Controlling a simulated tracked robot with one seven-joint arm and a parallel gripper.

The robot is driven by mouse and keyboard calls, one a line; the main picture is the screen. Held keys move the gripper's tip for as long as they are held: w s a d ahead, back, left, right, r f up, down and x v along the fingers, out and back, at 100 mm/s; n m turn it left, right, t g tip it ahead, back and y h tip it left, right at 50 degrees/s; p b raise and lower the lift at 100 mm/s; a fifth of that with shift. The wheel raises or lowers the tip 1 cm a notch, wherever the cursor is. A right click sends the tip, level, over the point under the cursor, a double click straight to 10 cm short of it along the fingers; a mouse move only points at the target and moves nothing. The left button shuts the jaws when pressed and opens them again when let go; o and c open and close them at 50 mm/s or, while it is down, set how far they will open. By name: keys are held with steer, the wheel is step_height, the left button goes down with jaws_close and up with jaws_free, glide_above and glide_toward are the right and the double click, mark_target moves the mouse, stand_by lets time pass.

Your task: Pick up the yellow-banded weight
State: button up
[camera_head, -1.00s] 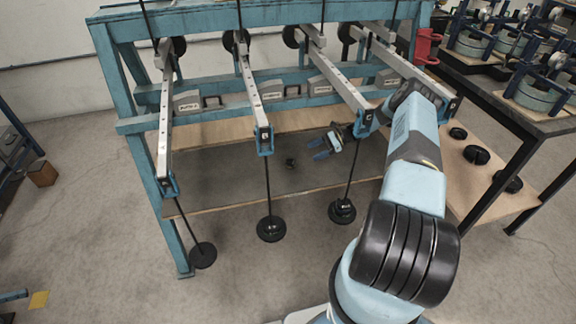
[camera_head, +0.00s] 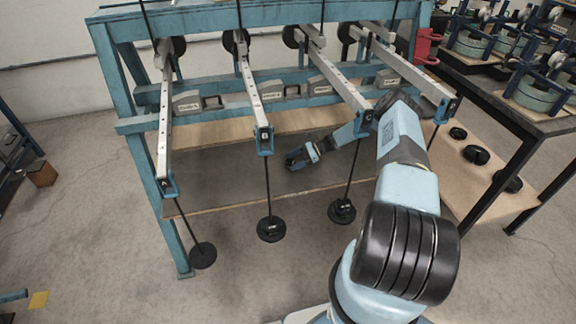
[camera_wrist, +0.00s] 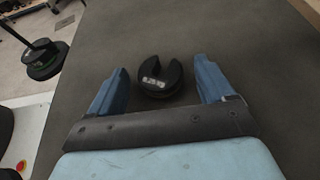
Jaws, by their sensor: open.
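A black slotted weight (camera_wrist: 160,78) with a white label lies on the dark mat (camera_wrist: 230,30) in the wrist view. I see no yellow band on it. My gripper (camera_wrist: 161,66) is open, with one blue finger on each side of the weight and a gap to both. The weight's slot faces away from my palm. In the head view my gripper (camera_head: 297,161) is low over the shelf mat (camera_head: 215,182), between the second and third hanging rods, and covers the weight there.
Lever arms (camera_head: 250,85) carry hanging rods with black weight stacks, one (camera_head: 271,229) at the mat's front and another (camera_head: 342,211) beside my forearm. One stack (camera_wrist: 42,62) also shows at left in the wrist view. More black weights (camera_head: 476,154) lie on the right shelf.

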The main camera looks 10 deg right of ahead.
mark_target(294, 162)
steer(key=shift+a+f, duration=0.1)
steer(key=shift+a, duration=0.15)
steer(key=c, duration=1.2)
steer(key=shift+r, duration=0.35)
steer(key=r, duration=0.3)
steer(key=shift+s+d+r, duration=0.1)
steer(key=shift+s+r, duration=0.1)
steer(key=shift+s, duration=0.15)
steer(key=shift+s+d+r, duration=0.35)
steer(key=shift+s+r, duration=1.65)
steer(key=shift+s, duration=0.2)
steer(key=shift+s+d+r, duration=0.3)
steer(key=shift+s+r, duration=1.7)
steer(key=shift+s, duration=0.2)
steer(key=shift+s+d+r, duration=0.35)
steer(key=shift+s+r, duration=1.65)
steer(key=shift+s, duration=0.2)
